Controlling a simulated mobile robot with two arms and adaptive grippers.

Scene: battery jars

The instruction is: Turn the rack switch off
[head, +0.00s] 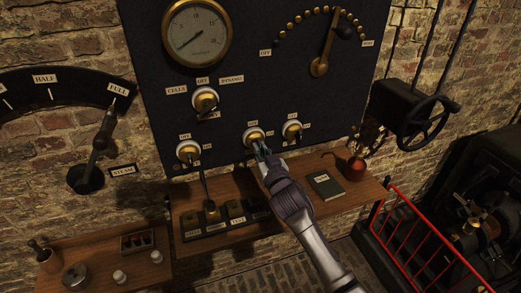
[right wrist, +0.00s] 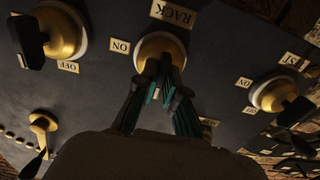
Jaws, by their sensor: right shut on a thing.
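The rack switch (head: 254,134) is a round brass knob on a white base, low on the dark panel (head: 240,90) in the head view. It also shows in the right wrist view (right wrist: 160,47), upside down beside the RACK label (right wrist: 173,12) and an ON label (right wrist: 120,46). My right gripper (head: 262,149) reaches up to it from below right. In the right wrist view the teal-padded fingers (right wrist: 165,85) close together on the switch's handle. The fingers hide most of the handle, so its exact angle cannot be told. My left gripper is not in view.
Similar switches stand at left (head: 188,151) and right (head: 292,130), close to the gripper. A handwheel (head: 432,122) and red railing (head: 425,240) are at right.

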